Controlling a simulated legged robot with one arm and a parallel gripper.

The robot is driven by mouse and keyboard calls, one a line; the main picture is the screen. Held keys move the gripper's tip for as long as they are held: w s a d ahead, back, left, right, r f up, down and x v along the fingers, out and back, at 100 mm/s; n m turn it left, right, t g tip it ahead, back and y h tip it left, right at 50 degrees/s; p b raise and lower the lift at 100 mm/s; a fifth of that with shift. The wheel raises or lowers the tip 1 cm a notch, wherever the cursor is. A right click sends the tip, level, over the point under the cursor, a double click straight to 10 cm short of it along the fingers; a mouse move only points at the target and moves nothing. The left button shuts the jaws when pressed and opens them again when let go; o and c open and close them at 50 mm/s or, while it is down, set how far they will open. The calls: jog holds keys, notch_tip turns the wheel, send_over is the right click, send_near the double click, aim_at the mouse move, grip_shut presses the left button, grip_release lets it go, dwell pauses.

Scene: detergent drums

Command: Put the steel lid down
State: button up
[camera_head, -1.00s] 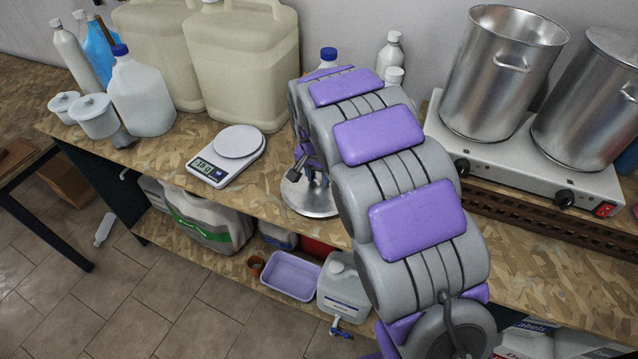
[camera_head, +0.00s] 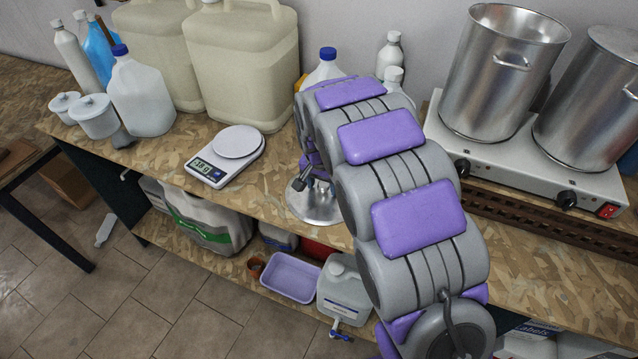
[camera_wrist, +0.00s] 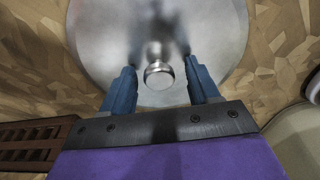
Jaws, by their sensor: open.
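The steel lid (camera_head: 315,206) lies flat on the wooden worktop, partly hidden behind my arm in the head view. In the wrist view the lid (camera_wrist: 100,35) fills the upper middle, with its round steel knob (camera_wrist: 159,74) near its centre. My gripper (camera_wrist: 164,72) is open, with one blue finger on each side of the knob and a gap on both sides. In the head view my gripper (camera_head: 314,180) is above the lid, mostly hidden by my arm.
A kitchen scale (camera_head: 226,155) stands left of the lid. Large jerrycans (camera_head: 245,70) and bottles stand behind. A hot plate (camera_head: 540,180) with an open steel pot (camera_head: 500,75) and a lidded pot (camera_head: 595,100) stands to the right. The worktop's front edge is close to the lid.

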aim_at(319, 189)
jog(key=shift+d+r, duration=0.25)
jog(key=shift+d, duration=0.2)
jog(key=r, duration=0.2)
jog(key=a+r+p, duration=0.1)
jog(key=r, duration=0.3)
jog(key=shift+s+a, duration=0.4)
jog(key=s+d+r+g, duration=0.1)
jog(key=s+d+r, duration=0.3)
jog(key=s+d, duration=0.15)
jog(key=s+d+r+n+p, duration=0.1)
jog(key=s+d+r, duration=0.25)
jog(key=s, duration=0.35)
jog(key=s+d+r+g, duration=0.1)
jog(key=s+d+r, duration=0.2)
jog(key=s+d, duration=0.25)
jog(key=s+d+f+n, duration=0.1)
jog(key=s, duration=0.9)
jog(key=s+d+n+g, duration=0.1)
jog(key=s+d+n, duration=0.1)
jog(key=s, duration=0.8)
jog(key=shift+s+f+y, duration=0.3)
jog(key=shift+s+f, duration=0.1)
jog(key=shift+d, duration=0.1)
